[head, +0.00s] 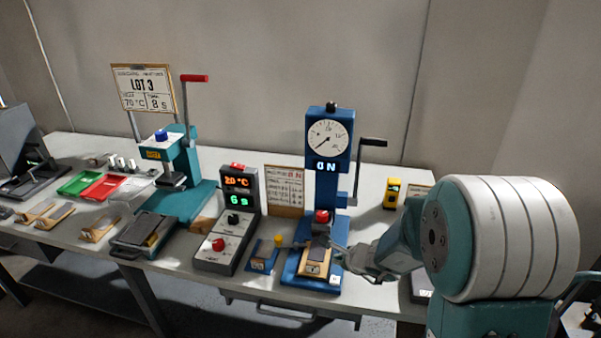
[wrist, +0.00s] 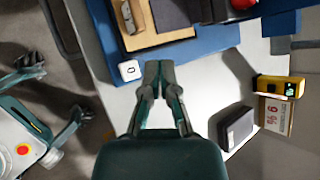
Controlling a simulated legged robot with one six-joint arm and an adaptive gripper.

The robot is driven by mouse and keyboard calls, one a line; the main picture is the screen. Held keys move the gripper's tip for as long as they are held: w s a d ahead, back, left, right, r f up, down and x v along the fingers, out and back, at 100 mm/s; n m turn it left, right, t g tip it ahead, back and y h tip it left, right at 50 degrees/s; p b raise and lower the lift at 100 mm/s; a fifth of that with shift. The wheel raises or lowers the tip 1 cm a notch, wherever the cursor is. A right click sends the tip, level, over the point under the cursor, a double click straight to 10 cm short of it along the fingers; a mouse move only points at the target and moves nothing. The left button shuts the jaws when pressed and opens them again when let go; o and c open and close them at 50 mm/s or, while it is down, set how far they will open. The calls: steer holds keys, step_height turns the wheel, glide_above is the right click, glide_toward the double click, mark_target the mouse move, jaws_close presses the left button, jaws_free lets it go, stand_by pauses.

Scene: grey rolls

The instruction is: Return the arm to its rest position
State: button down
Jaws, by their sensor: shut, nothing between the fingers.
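My gripper (head: 372,272) is in front of and just right of the base of the blue press (head: 318,275), over the front part of the bench. In the wrist view my gripper (wrist: 158,75) has its two fingertips together with nothing between them. The fingertips are beside a small white square block (wrist: 129,70) near the blue base (wrist: 225,38). In the head view my arm's large white and teal joint fills the right side and hides part of the bench.
The bench (head: 378,298) carries a teal press (head: 185,165), a controller box (head: 238,225), a red tray (head: 103,187) and a green tray (head: 79,183). A yellow device (head: 392,192) stands right of the blue press. A dark block (wrist: 236,128) lies right of my gripper.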

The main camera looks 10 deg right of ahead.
steer(key=s+a+r+n+g+y, duration=0.1)
steer(key=s+a+r+n, duration=0.3)
steer(key=s+r+n, duration=0.25)
steer(key=s+a+r+n+g+y, duration=0.1)
steer(key=s+a+r+n, duration=0.2)
steer(key=s+r+n, duration=0.4)
steer(key=s+d+r+n+h, duration=0.2)
steer(key=s+d+n+h, duration=0.1)
steer(key=s, duration=0.4)
steer(key=s+d+r+n+h, duration=0.2)
steer(key=s+d+r+n, duration=0.1)
steer(key=s+n, duration=0.2)
steer(key=shift+s+d+n+g+h, duration=0.35)
steer(key=shift+s+g+h, duration=0.05)
steer(key=shift+s, duration=0.45)
